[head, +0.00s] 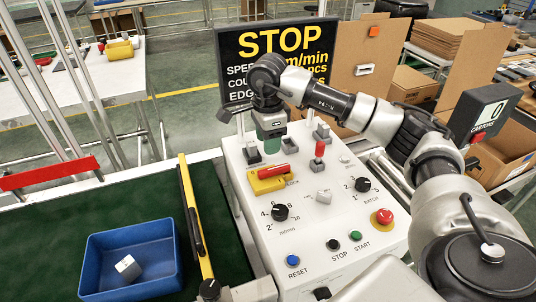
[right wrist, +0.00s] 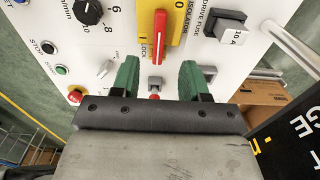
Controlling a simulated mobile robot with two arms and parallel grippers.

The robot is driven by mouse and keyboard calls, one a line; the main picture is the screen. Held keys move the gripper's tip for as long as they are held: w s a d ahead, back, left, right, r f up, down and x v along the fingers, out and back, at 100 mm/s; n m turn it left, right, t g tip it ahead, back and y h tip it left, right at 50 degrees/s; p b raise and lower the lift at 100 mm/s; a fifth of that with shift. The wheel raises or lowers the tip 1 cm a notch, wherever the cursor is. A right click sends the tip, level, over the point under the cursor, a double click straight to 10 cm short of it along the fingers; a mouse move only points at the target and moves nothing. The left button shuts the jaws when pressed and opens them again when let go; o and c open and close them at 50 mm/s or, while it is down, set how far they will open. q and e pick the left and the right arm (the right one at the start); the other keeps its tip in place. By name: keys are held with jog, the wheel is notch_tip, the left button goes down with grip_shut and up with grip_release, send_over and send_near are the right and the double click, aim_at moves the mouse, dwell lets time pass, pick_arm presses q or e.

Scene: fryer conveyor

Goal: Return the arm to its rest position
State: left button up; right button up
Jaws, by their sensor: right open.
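My right arm (head: 345,105) reaches in from the right over the white control panel (head: 235,150). My right gripper (head: 271,140) has green fingers and points down over the panel's far left part, just beyond the yellow isolator plate (head: 266,186) with its red handle (head: 272,172). In the right wrist view the gripper (right wrist: 158,80) is open with nothing between its fingers. The red isolator handle (right wrist: 159,35) shows ahead of the fingers, apart from them, lying in line with the I LOCK mark. My left gripper is not in view.
The panel carries a red-topped lever (head: 320,150), black knobs (head: 281,212), a red emergency button (head: 382,217) and a drive fuse (right wrist: 225,27). A STOP display (head: 275,42) stands close behind the gripper. A blue bin (head: 100,250) sits on the green conveyor (head: 40,230). Cardboard boxes (head: 415,85) are behind the arm.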

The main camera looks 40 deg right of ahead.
jog(key=shift+r, duration=0.6)
